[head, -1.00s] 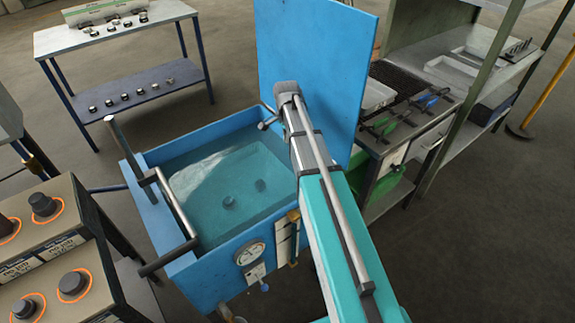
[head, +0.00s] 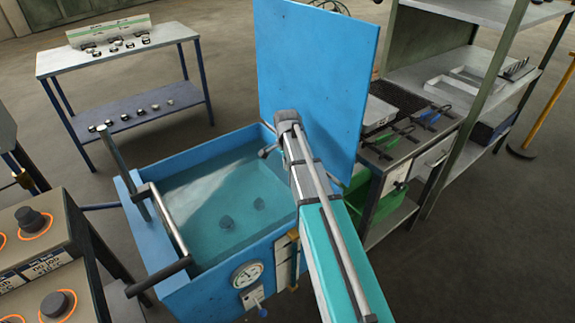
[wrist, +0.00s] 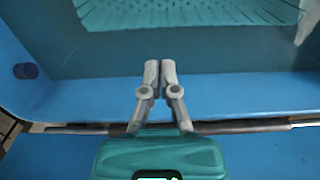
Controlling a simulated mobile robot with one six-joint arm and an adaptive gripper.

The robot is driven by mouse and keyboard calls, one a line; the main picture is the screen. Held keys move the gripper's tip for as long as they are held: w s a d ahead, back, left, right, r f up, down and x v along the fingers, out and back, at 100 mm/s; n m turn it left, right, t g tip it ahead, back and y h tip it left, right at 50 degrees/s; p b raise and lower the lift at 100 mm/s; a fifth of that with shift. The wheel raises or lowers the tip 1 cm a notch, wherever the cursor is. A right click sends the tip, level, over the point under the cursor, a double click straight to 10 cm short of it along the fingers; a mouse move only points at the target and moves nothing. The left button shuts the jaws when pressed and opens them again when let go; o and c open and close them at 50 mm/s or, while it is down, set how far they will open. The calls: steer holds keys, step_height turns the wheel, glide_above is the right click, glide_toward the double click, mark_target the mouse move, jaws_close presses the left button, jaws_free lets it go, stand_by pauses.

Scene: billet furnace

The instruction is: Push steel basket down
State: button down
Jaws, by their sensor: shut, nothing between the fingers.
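The steel basket shows in the wrist view as a pale perforated tray (wrist: 190,12) under teal liquid, at the top of the picture. In the head view it is blurred under the liquid in the blue tank (head: 210,293). A steel bar frame (head: 167,222) with dark grips stands along the tank's left side. My gripper (wrist: 160,65) is shut and empty over the blue rim in the wrist view. A steel rod (wrist: 245,126) runs across behind the fingers.
The tank's blue lid (head: 318,75) stands upright on the far side. A control box with knobs (head: 28,260) is at left. A two-shelf table (head: 140,103) stands at the back left. A workbench (head: 418,145) with tongs is at right. Floor at lower right is clear.

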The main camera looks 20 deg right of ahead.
mark_target(287, 187)
steer(key=shift+f+b, duration=4.2)
steer(key=shift+f, duration=0.3)
step_height(287, 187, down, 5)
steer(key=b, duration=0.5)
steer(key=shift+r, duration=0.3)
step_height(287, 187, up, 14)
steer(key=p, duration=1.4)
steer(key=shift+f, duration=0.2)
steer(key=shift+r, duration=0.15)
